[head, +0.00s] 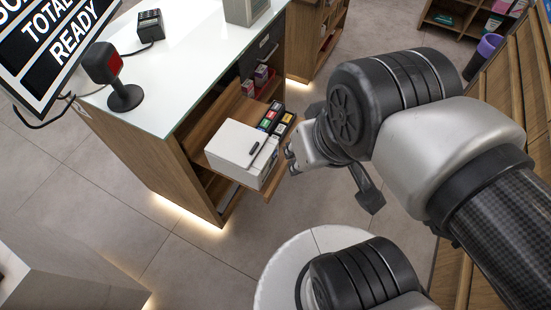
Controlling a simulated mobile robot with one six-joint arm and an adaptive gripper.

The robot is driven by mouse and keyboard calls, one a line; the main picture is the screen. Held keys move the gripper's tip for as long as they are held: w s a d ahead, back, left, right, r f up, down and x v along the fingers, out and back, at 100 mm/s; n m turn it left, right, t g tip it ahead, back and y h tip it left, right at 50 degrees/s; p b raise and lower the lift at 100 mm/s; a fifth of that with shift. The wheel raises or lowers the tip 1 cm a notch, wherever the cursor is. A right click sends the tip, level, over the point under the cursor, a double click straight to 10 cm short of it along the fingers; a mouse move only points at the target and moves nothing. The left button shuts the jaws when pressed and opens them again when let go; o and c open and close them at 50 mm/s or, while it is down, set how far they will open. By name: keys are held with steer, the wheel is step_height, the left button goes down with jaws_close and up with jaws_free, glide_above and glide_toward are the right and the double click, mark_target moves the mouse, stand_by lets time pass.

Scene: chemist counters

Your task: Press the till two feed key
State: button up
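A white box-shaped machine (238,148), which looks like a printer, sits on a pulled-out wooden shelf (231,210) of the counter. A dark slot or bar shows on its top. No label marks it as till two, and I cannot make out a feed key. My gripper (291,158) is just right of the machine, at the shelf's outer side. Its fingertips are small and partly hidden by the wrist, so I cannot tell whether they are open or whether they touch anything.
Several small coloured packs (275,120) lie behind the machine. The white counter top (190,60) carries a scanner (122,80), a card terminal (150,26) and a tilted screen (45,50). Open floor (90,180) lies at left. A purple bin (484,55) stands at right.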

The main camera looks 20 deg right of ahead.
steer(key=shift+w+a, duration=0.15)
steer(key=shift+a, duration=0.05)
steer(key=shift+c, duration=0.5)
